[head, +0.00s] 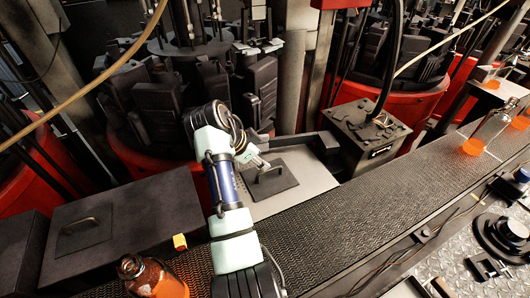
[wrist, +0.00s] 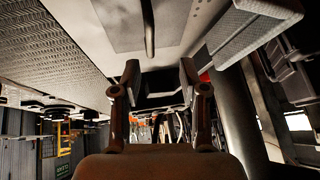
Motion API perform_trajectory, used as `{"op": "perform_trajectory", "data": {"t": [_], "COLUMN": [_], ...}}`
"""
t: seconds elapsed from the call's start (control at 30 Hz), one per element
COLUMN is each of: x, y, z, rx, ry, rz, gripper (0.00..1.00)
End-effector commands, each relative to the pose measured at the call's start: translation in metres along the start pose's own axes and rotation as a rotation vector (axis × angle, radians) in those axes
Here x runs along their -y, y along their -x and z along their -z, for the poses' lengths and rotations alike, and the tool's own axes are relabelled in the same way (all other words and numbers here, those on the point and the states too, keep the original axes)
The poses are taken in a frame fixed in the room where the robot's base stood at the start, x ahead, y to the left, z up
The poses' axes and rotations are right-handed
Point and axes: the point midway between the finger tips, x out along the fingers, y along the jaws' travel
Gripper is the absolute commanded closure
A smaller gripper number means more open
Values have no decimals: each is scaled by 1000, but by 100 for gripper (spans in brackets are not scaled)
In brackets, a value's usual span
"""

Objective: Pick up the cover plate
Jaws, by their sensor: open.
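A dark square cover plate (head: 285,180) with a bar handle on top lies on a light grey surface in the middle of the head view. In the wrist view, the plate (wrist: 115,25) and its dark handle (wrist: 150,30) show at the top, ahead of the fingers. My gripper (head: 260,163) is just beside and above the plate's handle in the head view; the gap between them is hard to judge. In the wrist view, my gripper (wrist: 159,84) has its two fingers apart with nothing between them.
A similar plate with a handle (head: 82,234) lies on a dark box (head: 150,205) at left. A conveyor belt (head: 340,215) runs along the front. A control box (head: 366,130) stands right of the grey surface. Black moulds (head: 160,97) rise behind. An amber bottle (head: 150,278) stands at front left.

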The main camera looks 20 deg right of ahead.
Motion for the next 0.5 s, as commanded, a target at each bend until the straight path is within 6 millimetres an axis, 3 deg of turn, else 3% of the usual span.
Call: {"op": "perform_trajectory", "data": {"t": [0.17,0.5], "x": [0,-2], "y": [-4,-36], "z": [0,-1], "rx": [-1,-1], "ry": [-3,-3], "rz": [-4,-4], "gripper": [57,57]}}
